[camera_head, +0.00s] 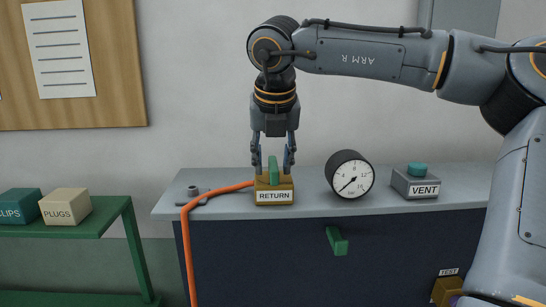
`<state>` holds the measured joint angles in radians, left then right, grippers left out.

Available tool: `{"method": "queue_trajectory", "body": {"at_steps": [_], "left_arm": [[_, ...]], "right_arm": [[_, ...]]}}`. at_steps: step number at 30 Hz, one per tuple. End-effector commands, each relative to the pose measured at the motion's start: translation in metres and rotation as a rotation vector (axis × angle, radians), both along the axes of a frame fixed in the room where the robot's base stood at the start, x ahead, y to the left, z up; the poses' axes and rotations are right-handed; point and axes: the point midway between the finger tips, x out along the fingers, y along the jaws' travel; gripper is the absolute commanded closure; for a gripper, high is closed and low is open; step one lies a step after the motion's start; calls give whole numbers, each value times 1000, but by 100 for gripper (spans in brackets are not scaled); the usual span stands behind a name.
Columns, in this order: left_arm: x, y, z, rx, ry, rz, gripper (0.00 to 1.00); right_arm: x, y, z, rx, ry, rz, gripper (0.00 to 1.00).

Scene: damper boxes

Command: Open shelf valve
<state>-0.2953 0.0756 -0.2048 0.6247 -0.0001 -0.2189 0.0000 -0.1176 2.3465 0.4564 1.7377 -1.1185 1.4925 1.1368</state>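A tan box labelled RETURN (273,188) sits on the grey top of the dark blue cabinet. A green upright lever (273,170) stands on the box. My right gripper (272,160) points straight down over this box. Its two fingers are apart, one on each side of the lever, with a gap on both sides. A second tan box (446,291) is low at the right, partly hidden by my arm, with a small label above it. A green handle (337,241) sticks out of the cabinet front. My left gripper is not in view.
An orange hose (187,240) runs from the RETURN box over the cabinet's left edge. A round gauge (350,175) and a grey VENT box with a teal button (417,169) stand to the right. A green table (100,222) at left holds two small boxes.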

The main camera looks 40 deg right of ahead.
Motion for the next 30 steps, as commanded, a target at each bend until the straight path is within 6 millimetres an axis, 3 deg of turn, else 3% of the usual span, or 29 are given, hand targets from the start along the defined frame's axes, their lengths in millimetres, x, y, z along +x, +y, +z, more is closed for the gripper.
{"method": "queue_trajectory", "body": {"at_steps": [5,11,23,30], "left_arm": [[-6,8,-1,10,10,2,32],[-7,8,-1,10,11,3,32],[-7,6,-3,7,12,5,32],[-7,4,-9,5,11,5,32]], "right_arm": [[0,0,0,0,0,0,61],[0,0,0,0,0,0,100],[0,0,-1,1,-1,32,100],[-1,-1,-1,1,-3,160,100]]}}
